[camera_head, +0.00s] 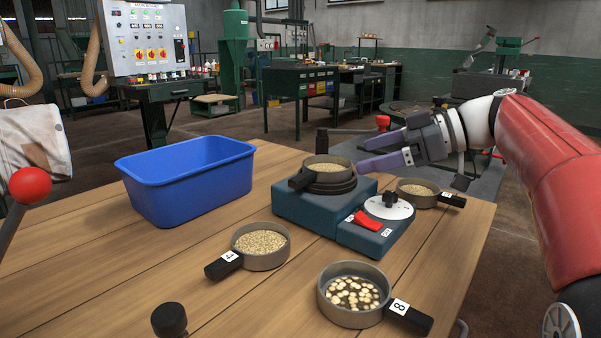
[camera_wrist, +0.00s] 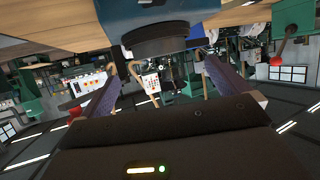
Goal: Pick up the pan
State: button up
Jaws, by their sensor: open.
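A shallow round grey pan (camera_head: 327,174) with grain-like contents sits on the black round top (camera_head: 330,186) of a teal device (camera_head: 305,207). My gripper (camera_head: 361,155) is open and empty just right of this pan, fingers pointing left at about rim height or slightly above. I see no contact. In the wrist view, the finger gap (camera_wrist: 160,72) faces a dark round part (camera_wrist: 156,42) under the teal body (camera_wrist: 150,15); whether the pan itself shows there is unclear.
Other pans stand on the wooden table (camera_head: 130,270): one marked 4 (camera_head: 262,262), one marked 8 (camera_head: 350,317), and one right of the device (camera_head: 420,200). A blue bin (camera_head: 190,190) stands back left. A dark post (camera_head: 322,140) rises behind the pan.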

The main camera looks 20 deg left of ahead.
aim_at(340, 162)
jog(key=x, duration=0.7)
jog(key=shift+c, duration=0.4)
